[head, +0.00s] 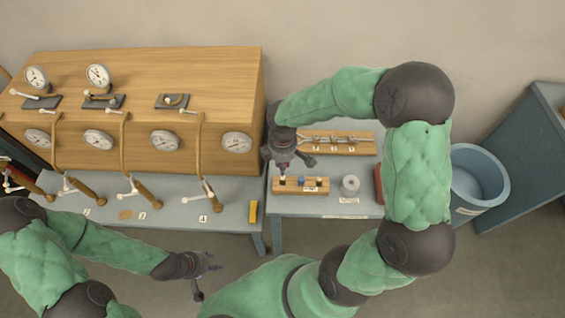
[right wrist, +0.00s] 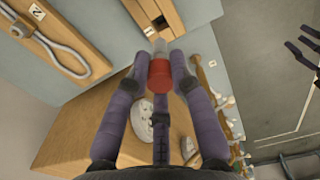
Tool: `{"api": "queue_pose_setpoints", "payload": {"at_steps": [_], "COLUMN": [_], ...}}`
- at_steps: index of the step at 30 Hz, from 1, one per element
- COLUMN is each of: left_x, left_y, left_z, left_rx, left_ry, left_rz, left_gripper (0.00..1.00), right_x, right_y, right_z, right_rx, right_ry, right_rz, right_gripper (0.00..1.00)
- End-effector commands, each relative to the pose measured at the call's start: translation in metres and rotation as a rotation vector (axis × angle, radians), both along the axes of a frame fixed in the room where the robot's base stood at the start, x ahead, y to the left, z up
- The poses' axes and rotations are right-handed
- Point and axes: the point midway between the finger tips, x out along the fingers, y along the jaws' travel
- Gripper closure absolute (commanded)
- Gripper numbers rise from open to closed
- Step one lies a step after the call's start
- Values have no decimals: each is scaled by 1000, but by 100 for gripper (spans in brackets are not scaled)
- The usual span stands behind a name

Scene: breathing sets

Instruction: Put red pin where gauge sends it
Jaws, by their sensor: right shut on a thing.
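My right gripper (head: 283,168) is shut on the red pin (right wrist: 159,75), whose pale end points away from the palm. It is over the left end of a small wooden block (head: 315,186) with a blue pin (head: 301,181) in it. A dark opening in a wooden block (right wrist: 172,14) shows beyond the pin in the right wrist view; I cannot tell whether the pin touches it. Several round gauges (head: 98,75) sit on the large wooden cabinet (head: 200,70); their readings are too small to tell. My left gripper (head: 210,263) is open and empty, in front of the left table.
A wooden board with looped cords (head: 337,143) lies behind the block. A grey cylinder (head: 350,185) stands right of it. A blue bin (head: 480,175) stands at the right. Brown-handled levers (head: 146,195) and a yellow block (head: 253,212) are along the left table.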

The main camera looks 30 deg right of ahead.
Motion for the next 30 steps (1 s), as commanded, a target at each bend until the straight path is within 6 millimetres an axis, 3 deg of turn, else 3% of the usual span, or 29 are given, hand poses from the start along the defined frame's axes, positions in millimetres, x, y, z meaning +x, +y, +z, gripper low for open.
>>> {"api": "queue_pose_setpoints", "payload": {"at_steps": [15,30], "left_x": [0,0], "left_y": [0,0], "left_z": [-32,-34], "left_rx": [0,0], "left_ry": [0,0], "left_rz": [0,0], "left_gripper": [60,60], "right_x": [0,0], "right_y": [0,0], "right_z": [-43,-45], "right_rx": [0,1], "right_ry": [0,-1], "right_rz": [-1,-1], "right_gripper": [100,100]}}
